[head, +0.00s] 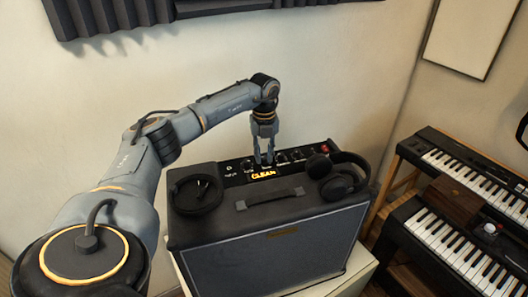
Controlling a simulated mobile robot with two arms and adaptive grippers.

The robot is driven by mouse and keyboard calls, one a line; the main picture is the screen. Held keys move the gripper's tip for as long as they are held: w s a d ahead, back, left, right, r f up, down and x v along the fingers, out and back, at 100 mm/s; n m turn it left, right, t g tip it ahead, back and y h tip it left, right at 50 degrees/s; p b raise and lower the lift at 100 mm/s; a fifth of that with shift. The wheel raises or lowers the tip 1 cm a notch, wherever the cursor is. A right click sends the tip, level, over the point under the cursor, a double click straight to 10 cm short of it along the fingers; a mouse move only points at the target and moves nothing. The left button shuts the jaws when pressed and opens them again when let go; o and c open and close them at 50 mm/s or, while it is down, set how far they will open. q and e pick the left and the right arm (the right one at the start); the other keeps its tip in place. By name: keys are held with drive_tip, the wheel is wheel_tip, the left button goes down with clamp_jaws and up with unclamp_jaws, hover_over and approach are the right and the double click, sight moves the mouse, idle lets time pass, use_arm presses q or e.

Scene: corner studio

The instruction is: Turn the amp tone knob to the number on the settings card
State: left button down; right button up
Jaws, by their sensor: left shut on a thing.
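The black amp (268,240) stands on a light-coloured stand, with a row of small knobs on its top rear panel. My left gripper (264,161) points down at this panel and is shut on a knob, which its fingers mostly hide. Other knobs (297,155) show just to the right of the fingers. I cannot read the knob's pointer or scale at this size. I cannot make out a settings card. My right gripper is not in view.
A coiled black cable (196,193) lies on the amp's left top, and black headphones (340,175) lie on its right. A carrying handle (270,198) is between them. Keyboards (465,245) stand at the right. The wall is close behind the amp.

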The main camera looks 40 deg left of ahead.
sight(264, 157)
use_arm(q)
drive_tip(key=n+p, duration=0.1)
drive_tip(key=n, duration=0.2)
drive_tip(key=shift+r+n, duration=0.15)
drive_tip(key=shift+n, duration=0.25)
drive_tip(key=shift+n+p, duration=0.4)
drive_tip(key=shift+n, duration=1.3)
drive_tip(key=c, duration=1.2)
unclamp_jaws()
wheel_tip(264, 157, up, 12)
drive_tip(key=shift+f, duration=0.1)
